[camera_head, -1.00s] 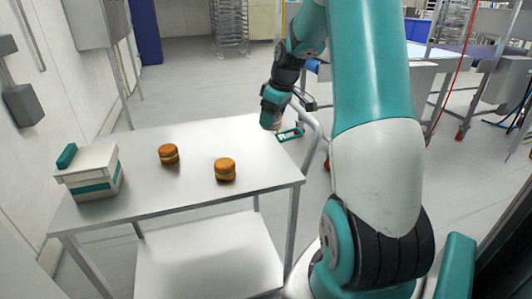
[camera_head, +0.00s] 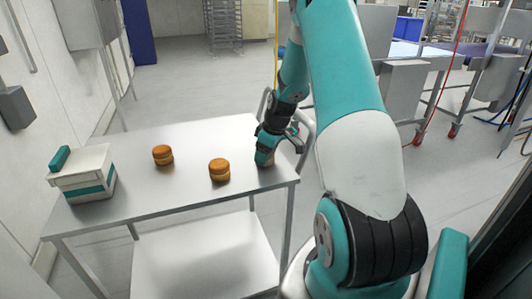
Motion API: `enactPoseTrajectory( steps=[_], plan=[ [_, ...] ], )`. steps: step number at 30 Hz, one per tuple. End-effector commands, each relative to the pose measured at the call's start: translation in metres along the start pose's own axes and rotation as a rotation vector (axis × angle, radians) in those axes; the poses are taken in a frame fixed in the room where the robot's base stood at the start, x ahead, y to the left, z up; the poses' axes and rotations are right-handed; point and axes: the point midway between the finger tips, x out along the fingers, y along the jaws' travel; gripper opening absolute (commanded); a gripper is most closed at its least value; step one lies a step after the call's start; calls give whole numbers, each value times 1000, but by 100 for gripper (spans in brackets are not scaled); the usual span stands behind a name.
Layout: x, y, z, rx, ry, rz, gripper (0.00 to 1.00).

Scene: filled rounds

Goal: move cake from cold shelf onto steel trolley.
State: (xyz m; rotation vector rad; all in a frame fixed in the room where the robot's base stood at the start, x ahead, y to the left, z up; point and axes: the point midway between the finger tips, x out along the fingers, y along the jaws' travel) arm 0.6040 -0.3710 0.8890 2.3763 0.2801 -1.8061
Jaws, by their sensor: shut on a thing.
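The steel trolley (camera_head: 196,198) stands in front of me with a bare lower shelf. Two round, golden-brown filled cakes sit upright on its top: one near the middle (camera_head: 163,155) and one to its right (camera_head: 219,170). My gripper (camera_head: 264,160) points down at the trolley's right end, right of the second cake and apart from it. It is shut on a cake, which its teal fingers hide from this view. I cannot tell whether the held cake touches the top. The cold shelf is not identifiable in view.
A white and teal box (camera_head: 84,174) stands on the trolley's left end. The trolley's grey handle (camera_head: 309,132) rises close to the right of my gripper. Bare top lies behind and in front of the two cakes.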

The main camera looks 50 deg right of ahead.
Motion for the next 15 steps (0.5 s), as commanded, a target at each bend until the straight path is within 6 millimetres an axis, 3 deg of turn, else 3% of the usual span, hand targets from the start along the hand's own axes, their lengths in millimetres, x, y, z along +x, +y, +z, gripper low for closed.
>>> enactPoseTrajectory(
  steps=[3,4,7,15],
  plan=[
    [3,0,1,0,0,0,55],
    [3,0,1,0,0,0,67],
    [2,0,1,0,0,0,90],
    [1,0,0,0,0,0,91]
  ],
)
